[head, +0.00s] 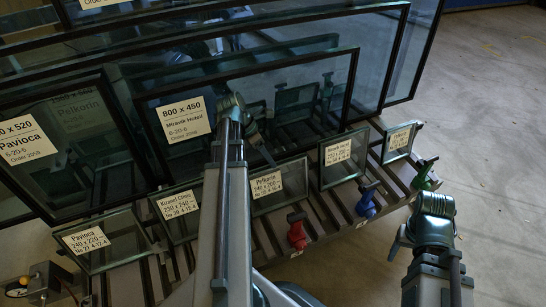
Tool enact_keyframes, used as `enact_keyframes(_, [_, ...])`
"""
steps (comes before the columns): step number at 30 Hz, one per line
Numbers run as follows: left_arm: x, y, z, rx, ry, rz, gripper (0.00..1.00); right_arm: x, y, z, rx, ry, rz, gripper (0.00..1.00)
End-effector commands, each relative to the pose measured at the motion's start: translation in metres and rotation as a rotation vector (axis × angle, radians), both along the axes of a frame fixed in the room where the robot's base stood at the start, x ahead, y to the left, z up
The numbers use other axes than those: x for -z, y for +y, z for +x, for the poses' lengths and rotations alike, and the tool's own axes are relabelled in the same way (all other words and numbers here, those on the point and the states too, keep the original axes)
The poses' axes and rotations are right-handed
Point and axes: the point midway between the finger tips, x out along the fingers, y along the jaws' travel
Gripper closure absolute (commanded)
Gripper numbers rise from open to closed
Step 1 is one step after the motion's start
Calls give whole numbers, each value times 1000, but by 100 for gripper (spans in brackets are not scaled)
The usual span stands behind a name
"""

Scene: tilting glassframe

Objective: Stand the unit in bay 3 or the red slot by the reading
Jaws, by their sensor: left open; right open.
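Several small framed glass units with cream labels stand in a slatted rack (331,215): a Pavloca unit (112,250) at the left, others in the middle, and a small one (398,143) at the right. I cannot tell which is the task's unit. A red clamp-like part (297,233), a blue one (367,203) and a green one (424,173) sit along the rack's front. No reading is legible. My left gripper (257,140) is open in front of the large panes, partly lost against them. My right gripper (430,212) is open right of the rack, its jaws unclear.
Large dark-framed glass panes (380,45) with labels lean behind the small units. A dark box with a yellow knob (35,277) stands at the lower left. My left arm hides part of the rack's middle. The concrete floor (490,120) at the right is clear.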

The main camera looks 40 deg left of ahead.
Motion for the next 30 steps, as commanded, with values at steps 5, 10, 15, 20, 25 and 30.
enact_keyframes(5, [-34, 12, -7, -2, 1, 0, 35, -34, 0, 0, -2, 1, -1, 37])
enact_keyframes(10, [-51, 20, -12, -1, 0, 0, 35, -51, -1, 0, 0, 1, -3, 37])
enact_keyframes(15, [-60, 24, -15, -1, 0, 0, 35, -60, -1, 0, 2, 0, -5, 37])
enact_keyframes(20, [-62, 26, -16, -1, 0, 0, 35, -62, -1, 0, 3, 1, -6, 37])
enact_keyframes(25, [-61, 26, -16, 0, 0, -1, 35, -61, -1, 0, 4, 1, -6, 37])
enact_keyframes(30, [-61, 26, -16, 0, 0, -1, 35, -61, -1, 0, 4, 1, -6, 37])
